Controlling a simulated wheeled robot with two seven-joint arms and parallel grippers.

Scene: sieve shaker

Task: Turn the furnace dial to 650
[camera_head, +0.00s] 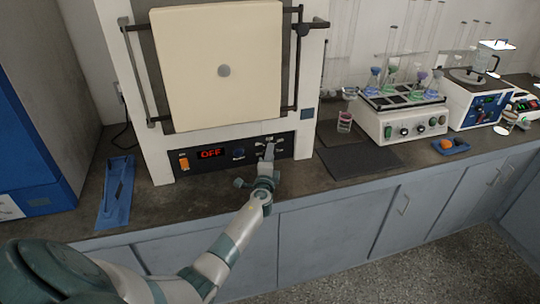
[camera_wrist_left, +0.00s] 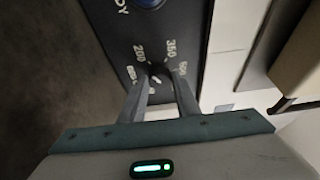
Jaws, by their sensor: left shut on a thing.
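The furnace (camera_head: 305,90) stands on the bench with its cream door (camera_head: 215,65) in front. Its black control panel (camera_head: 220,165) has a red display (camera_head: 211,153) reading OFF. My left gripper (camera_head: 268,150) is at the right part of the panel, shut on the furnace dial. The dial is mostly hidden by the fingers in the head view. In the left wrist view the dark dial (camera_wrist_left: 158,70) sits between the two fingertips (camera_wrist_left: 160,82), with 200, 350 and what looks like 500 printed around it. Its exact setting is unclear. My right gripper is not in view.
An orange switch (camera_head: 184,162) and a blue round Ready button (camera_head: 238,153) are on the panel. A blue tray (camera_head: 117,190) lies left of the furnace. A dark mat (camera_head: 360,160) and a shaker with flasks (camera_head: 400,125) are to the right.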

